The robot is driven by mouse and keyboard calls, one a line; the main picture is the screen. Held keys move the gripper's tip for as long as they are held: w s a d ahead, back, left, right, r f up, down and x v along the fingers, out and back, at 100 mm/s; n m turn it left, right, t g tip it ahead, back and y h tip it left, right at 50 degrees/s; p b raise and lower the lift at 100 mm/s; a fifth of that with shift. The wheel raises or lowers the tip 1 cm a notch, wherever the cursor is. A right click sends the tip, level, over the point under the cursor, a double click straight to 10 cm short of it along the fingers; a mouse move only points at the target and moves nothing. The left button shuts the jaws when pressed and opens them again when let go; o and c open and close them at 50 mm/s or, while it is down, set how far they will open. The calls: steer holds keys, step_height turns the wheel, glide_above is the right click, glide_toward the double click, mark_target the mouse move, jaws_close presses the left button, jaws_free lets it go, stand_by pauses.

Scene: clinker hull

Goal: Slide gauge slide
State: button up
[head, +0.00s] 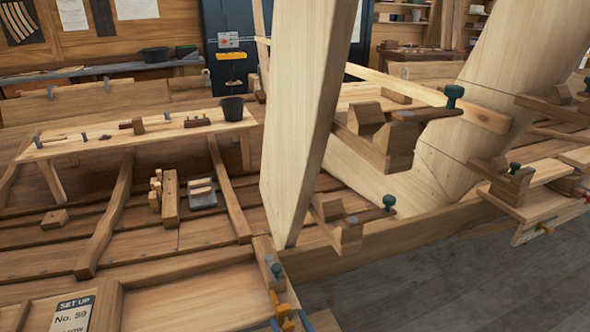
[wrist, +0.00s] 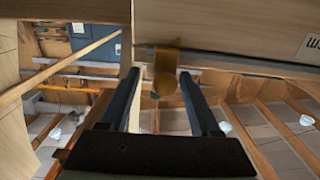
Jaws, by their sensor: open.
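A brass-yellow piece with a rounded knob (wrist: 165,84), which looks like the gauge slide, hangs from a pale wooden edge in the wrist view. In the head view a yellow piece (head: 284,311) stands at the bottom centre, on the plank edge. My gripper (wrist: 159,76) is open, its two dark blue fingers on either side of the knob. I cannot tell whether either finger touches it. In the head view only blue bits of my gripper (head: 290,321) show at the bottom edge, beside the yellow piece.
A pale upright timber (head: 305,110) rises just behind the yellow piece. A clamp with a green knob (head: 275,268) sits on the edge close by. A "SET UP No. 59" card (head: 73,315) lies at lower left. Bare grey floor (head: 440,275) is at right.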

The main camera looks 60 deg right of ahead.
steer(key=b+v, duration=0.3)
steer(key=v, duration=0.9)
steer(key=shift+s+a, duration=0.2)
steer(key=shift+s, duration=0.15)
